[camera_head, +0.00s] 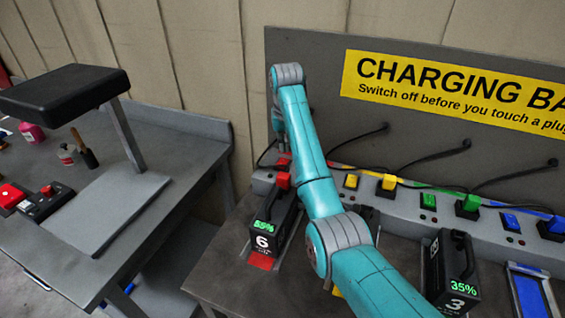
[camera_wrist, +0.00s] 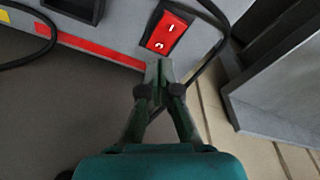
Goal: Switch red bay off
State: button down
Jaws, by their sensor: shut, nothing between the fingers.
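The red rocker switch (camera_wrist: 170,32), marked with a line and a ring, sits in a black frame on the grey charging strip in the wrist view. I cannot tell which side of it is pressed. My gripper (camera_wrist: 160,68) is shut and empty, its fingertips just below the switch in the picture; touching or apart is unclear. A red stripe (camera_wrist: 105,48) runs along the strip beside it. In the head view my arm reaches to the red bay at the strip's left end, and my gripper is not clearly visible there. Battery 6 (camera_head: 263,236) stands in front with a red plug (camera_head: 283,181) above it.
Yellow (camera_head: 351,182), green (camera_head: 428,201) and blue (camera_head: 510,222) switches continue along the strip to the right. Battery 3 (camera_head: 455,275) stands on the bench. Black cables hang near the strip, one (camera_wrist: 213,45) close to the red switch. A separate workbench (camera_head: 185,160) is at left.

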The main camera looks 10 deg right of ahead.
aim_at(284, 160)
jog(key=shift+r, duration=1.7)
